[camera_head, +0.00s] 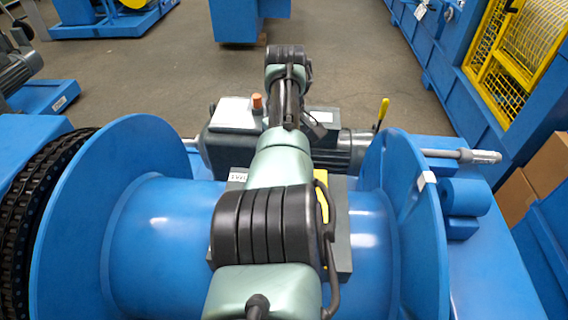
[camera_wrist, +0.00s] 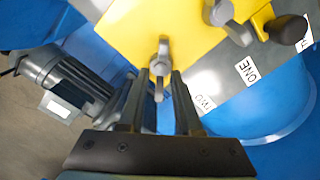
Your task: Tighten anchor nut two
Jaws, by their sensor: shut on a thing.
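In the wrist view a grey winged nut (camera_wrist: 162,58) stands on a yellow plate (camera_wrist: 125,30), close to a white label (camera_wrist: 204,104) that I cannot read clearly. My gripper (camera_wrist: 161,78) has its two fingers on either side of the nut's lower wing and is shut on it. A second grey winged nut (camera_wrist: 228,20) is at the top right, nearer a label reading ONE (camera_wrist: 247,70). In the head view my arm hides the nuts and my gripper; only a bit of the yellow plate (camera_head: 321,195) shows.
A black knob (camera_wrist: 288,31) is right of the second nut. A grey motor (camera_wrist: 68,83) lies left of the plate; it also shows in the head view (camera_head: 230,135). A large blue drum (camera_head: 165,230) with flanges fills the front. A black chain (camera_head: 35,200) is at far left.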

